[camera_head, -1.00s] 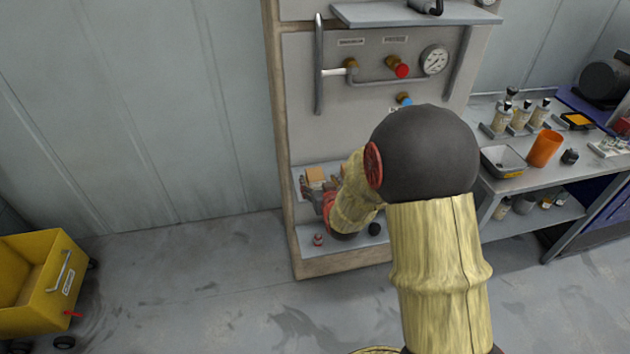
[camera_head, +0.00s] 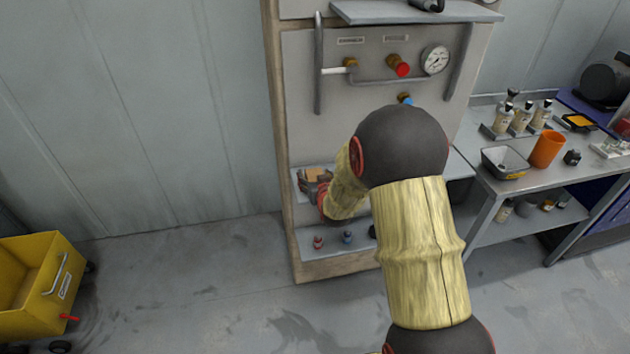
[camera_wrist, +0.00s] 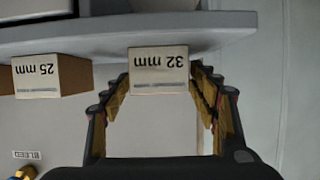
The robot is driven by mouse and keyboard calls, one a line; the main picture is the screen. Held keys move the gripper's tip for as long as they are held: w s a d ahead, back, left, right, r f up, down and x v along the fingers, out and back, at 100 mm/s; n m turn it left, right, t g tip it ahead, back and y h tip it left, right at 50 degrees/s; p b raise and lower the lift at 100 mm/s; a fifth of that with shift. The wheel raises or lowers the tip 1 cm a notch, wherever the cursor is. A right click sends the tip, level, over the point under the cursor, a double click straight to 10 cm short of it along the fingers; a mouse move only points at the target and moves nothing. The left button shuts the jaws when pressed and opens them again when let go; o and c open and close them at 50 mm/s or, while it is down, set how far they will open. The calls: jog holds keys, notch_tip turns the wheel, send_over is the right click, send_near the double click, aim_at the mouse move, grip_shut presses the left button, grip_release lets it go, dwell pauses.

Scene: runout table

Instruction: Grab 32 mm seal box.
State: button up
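The 32 mm seal box (camera_wrist: 158,70) shows in the wrist view with its white label upside down, at the shelf (camera_wrist: 220,28) edge. My gripper (camera_wrist: 160,86) is open, with one finger on either side of this box. The fingertips are close to its sides, and I see no clear grip on it. The 25 mm box (camera_wrist: 50,76), tan with a white label, is left of it in the wrist view. In the head view my gripper (camera_head: 313,186) is at the small shelf of the panel, partly hiding the tan boxes (camera_head: 318,174).
A gauge (camera_head: 435,59), valves and a pipe are above. A bench (camera_head: 520,177) with bottles and an orange cup (camera_head: 547,149) stands right. A yellow cart (camera_head: 35,285) is far left.

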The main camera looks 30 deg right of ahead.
jog(key=c, duration=1)
